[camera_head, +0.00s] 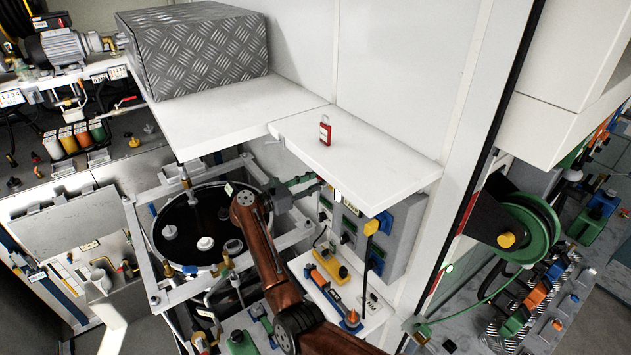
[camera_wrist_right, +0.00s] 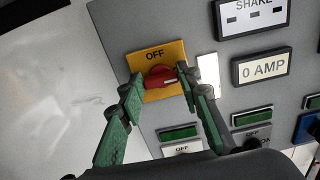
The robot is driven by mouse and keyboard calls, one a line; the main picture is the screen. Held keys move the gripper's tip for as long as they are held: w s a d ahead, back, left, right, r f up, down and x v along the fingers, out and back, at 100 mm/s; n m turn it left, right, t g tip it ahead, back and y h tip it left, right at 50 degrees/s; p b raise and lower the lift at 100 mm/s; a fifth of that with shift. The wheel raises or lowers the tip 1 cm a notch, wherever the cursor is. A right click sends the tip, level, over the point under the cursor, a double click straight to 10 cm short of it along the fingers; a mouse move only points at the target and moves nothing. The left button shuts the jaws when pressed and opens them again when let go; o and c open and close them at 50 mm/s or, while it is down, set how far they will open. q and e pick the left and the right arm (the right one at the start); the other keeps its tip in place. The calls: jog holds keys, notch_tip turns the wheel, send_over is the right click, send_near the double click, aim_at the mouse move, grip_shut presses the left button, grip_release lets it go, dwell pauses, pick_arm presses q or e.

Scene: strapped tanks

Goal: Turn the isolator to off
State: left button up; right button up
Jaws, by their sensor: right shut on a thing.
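The isolator is a red rotary knob (camera_wrist_right: 160,76) on a yellow plate (camera_wrist_right: 155,55) marked OFF, set in a grey panel, in the right wrist view. Its grip lies roughly across the plate, with a pale mark toward the right. My right gripper (camera_wrist_right: 161,80) has one green finger on each side of the knob and is shut on it. In the head view my right gripper (camera_head: 309,182) reaches under the white shelf to the grey panel (camera_head: 392,240); the knob is hidden there. My left gripper is not in view.
A red padlock (camera_head: 325,131) stands on the white shelf (camera_head: 375,172) above my right gripper. A round dark tank (camera_head: 190,232) in a metal frame is left of my arm. In the wrist view, a 0 AMP display (camera_wrist_right: 263,68) and several green-windowed units sit beside the knob.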

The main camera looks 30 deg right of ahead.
jog(key=shift+n, duration=0.4)
jog(key=n+b, duration=0.1)
jog(key=n, duration=0.1)
jog(key=shift+w+n+b, duration=0.1)
jog(key=shift+n+b, duration=0.3)
jog(key=shift+a+n, duration=0.1)
jog(key=shift+n, duration=0.8)
jog(key=n, duration=0.2)
jog(key=shift+w+n, duration=0.1)
jog(key=shift+n, duration=0.3)
jog(key=n+p, duration=0.1)
jog(key=n, duration=0.3)
jog(key=shift+r+n, duration=0.1)
jog(key=shift+n, duration=0.2)
jog(key=n+p, duration=0.1)
jog(key=n, duration=0.1)
jog(key=n+p, duration=0.1)
jog(key=n, duration=0.2)
jog(key=shift+w+f+p, duration=0.1)
jog(key=shift+f+p, duration=0.1)
jog(key=shift+p, duration=0.1)
jog(key=shift+n, duration=0.3)
jog(key=o, duration=1.2)
jog(key=shift+f, duration=0.1)
jog(key=shift+c, duration=0.2)
